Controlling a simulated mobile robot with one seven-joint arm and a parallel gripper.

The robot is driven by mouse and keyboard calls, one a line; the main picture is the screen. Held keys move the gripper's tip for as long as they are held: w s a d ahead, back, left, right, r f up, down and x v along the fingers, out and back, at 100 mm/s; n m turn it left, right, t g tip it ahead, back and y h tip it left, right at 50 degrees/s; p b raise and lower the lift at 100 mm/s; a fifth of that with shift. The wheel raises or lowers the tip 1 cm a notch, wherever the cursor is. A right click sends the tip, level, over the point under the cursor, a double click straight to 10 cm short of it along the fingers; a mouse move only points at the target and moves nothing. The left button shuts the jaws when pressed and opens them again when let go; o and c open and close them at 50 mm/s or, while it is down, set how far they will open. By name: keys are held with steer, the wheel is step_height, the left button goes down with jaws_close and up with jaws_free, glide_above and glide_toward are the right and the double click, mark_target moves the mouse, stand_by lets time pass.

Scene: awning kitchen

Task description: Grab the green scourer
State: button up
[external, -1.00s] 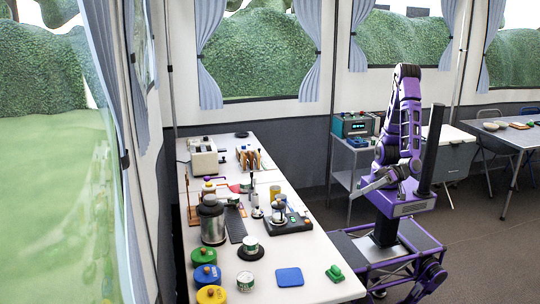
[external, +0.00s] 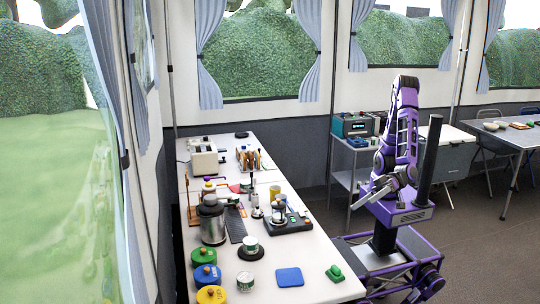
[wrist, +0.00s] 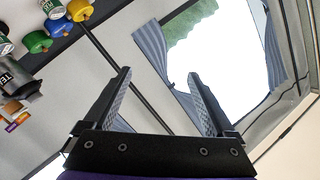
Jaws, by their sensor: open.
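A green object (external: 334,273), which looks like the green scourer, lies near the right front edge of the long white table in the external view. It does not show in the wrist view. My gripper (external: 364,198) is in the air to the right of the table, apart from the scourer and farther back. In the wrist view my gripper (wrist: 160,76) is open, with nothing between its fingers.
A blue square pad (external: 289,277) lies left of the scourer. A black appliance (external: 287,224) stands behind. Table (external: 312,258) around the scourer is clear.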

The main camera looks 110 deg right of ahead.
mark_target(335, 266)
steer(key=w+d+f+n+h, duration=0.1)
steer(key=d+f+n, duration=0.1)
steer(key=f, duration=0.8)
steer(key=w+d+f+n+g+h, duration=0.1)
steer(key=d+f+n, duration=0.1)
steer(key=f, duration=0.8)
steer(key=w+d+f+n+h, duration=0.1)
steer(key=d+f, duration=0.1)
steer(key=f, duration=0.8)
steer(key=shift+w+d+n+g+h+b, duration=0.25)
steer(key=shift+w+n+g+h+b, duration=0.1)
steer(key=shift+n+g+h, duration=0.05)
steer(key=shift+w+a+f, duration=0.1)
steer(key=shift+w+f, duration=0.15)
steer(key=shift+w+a, duration=0.1)
steer(key=shift+a, duration=0.5)
steer(key=shift+w+d+r, duration=0.15)
steer(key=shift+w+d, duration=0.15)
steer(key=shift+d, duration=0.25)
steer(key=shift+a, duration=0.25)
steer(key=shift+s, duration=0.1)
steer(key=c, duration=1.2)
